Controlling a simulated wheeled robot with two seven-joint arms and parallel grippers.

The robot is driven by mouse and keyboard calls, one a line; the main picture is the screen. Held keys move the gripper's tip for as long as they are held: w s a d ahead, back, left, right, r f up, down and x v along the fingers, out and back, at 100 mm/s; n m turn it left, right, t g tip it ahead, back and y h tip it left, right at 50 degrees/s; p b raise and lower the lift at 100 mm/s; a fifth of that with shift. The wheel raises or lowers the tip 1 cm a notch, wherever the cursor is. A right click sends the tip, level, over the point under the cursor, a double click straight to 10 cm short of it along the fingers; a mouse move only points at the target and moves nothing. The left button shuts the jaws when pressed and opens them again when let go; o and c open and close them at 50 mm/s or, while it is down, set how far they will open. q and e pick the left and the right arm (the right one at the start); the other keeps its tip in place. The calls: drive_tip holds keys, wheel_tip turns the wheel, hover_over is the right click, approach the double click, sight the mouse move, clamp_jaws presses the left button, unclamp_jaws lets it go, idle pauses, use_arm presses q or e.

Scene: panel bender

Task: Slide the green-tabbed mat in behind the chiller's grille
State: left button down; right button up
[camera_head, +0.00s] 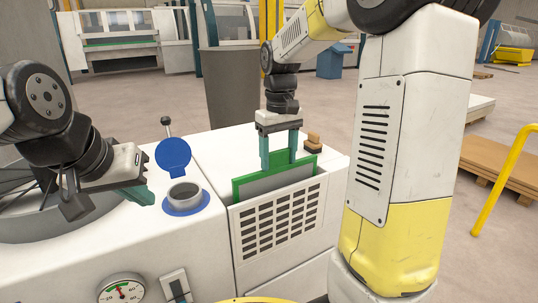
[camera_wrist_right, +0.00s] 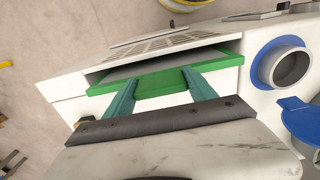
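The green-tabbed mat (camera_head: 275,184) has a green frame and a grey face. It stands upright in the slot behind the chiller's white grille (camera_head: 279,222), its upper part showing above the grille's top edge. In the right wrist view its green tab (camera_wrist_right: 160,84) fills the space between the fingers, and its lower part is hidden in the slot. My right gripper (camera_head: 279,152) points down from above, its teal fingers shut on the tab's two sides. My left gripper (camera_head: 108,198) is open and empty, left of the blue-rimmed filler neck.
A filler neck (camera_head: 184,194) with a raised blue lid (camera_head: 173,157) stands left of the grille. A gauge (camera_head: 121,290) and a switch (camera_head: 175,284) are on the front panel.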

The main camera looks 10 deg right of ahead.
drive_tip(key=o, duration=0.4)
drive_tip(key=shift+o, duration=0.2)
wheel_tip(320, 180, up, 8)
drive_tip(key=shift+f, duration=0.1)
drive_tip(key=shift+s, duration=0.1)
idle(0.3)
drive_tip(key=s+f+m+t+y, duration=0.1)
drive_tip(key=s+f+t, duration=0.1)
drive_tip(key=s, duration=0.6)
drive_tip(key=s+f+m+t+y, duration=0.1)
drive_tip(key=s+t, duration=0.3)
drive_tip(key=s, duration=0.5)
drive_tip(key=shift+s+a+f+m, duration=0.15)
drive_tip(key=shift+f+m, duration=0.3)
drive_tip(key=shift+m, duration=0.25)
